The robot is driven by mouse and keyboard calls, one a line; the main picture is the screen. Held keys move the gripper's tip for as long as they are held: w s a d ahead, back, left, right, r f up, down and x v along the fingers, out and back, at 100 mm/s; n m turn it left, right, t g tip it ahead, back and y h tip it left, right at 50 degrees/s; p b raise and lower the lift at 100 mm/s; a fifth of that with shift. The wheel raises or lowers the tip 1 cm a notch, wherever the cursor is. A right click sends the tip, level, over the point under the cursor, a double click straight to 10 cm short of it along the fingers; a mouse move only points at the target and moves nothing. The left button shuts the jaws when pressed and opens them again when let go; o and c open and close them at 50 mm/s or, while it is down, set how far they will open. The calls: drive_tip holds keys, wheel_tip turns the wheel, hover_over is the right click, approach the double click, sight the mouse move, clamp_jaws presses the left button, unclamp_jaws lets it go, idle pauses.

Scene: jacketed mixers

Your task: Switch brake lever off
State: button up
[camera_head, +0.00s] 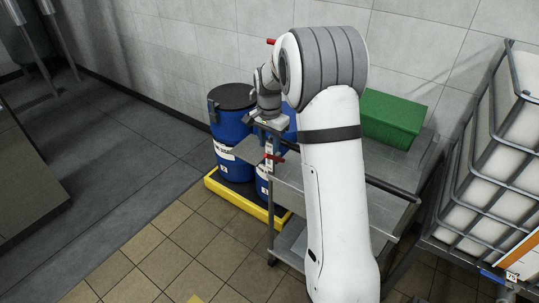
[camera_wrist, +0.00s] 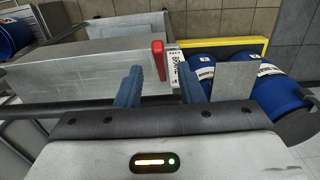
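The red brake lever (camera_wrist: 158,60) stands beside a white printed label (camera_wrist: 176,66) at the side of the metal cart (camera_wrist: 105,72) in the wrist view. In the head view a red lever (camera_head: 273,157) shows at the near left side of the cart (camera_head: 398,212), just below my gripper (camera_head: 268,124). In the wrist view my gripper (camera_wrist: 160,87) has two blue fingers set well apart. The lever appears beyond the fingertips, within the gap between them. Nothing is held, and I see no contact with the lever.
Blue drums (camera_head: 233,130) stand on a yellow-edged pallet (camera_head: 245,204) close behind the cart. A green box (camera_head: 392,118) sits on the cart. A caged white container (camera_head: 510,130) is at the right. The tiled floor at left is clear.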

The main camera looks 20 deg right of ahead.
sight(269, 157)
wheel_tip(269, 157, down, 7)
drive_tip(key=shift+r+p, duration=0.2)
drive_tip(key=shift+p, duration=0.2)
clamp_jaws()
drive_tip(key=shift+r, duration=0.1)
idle(0.4)
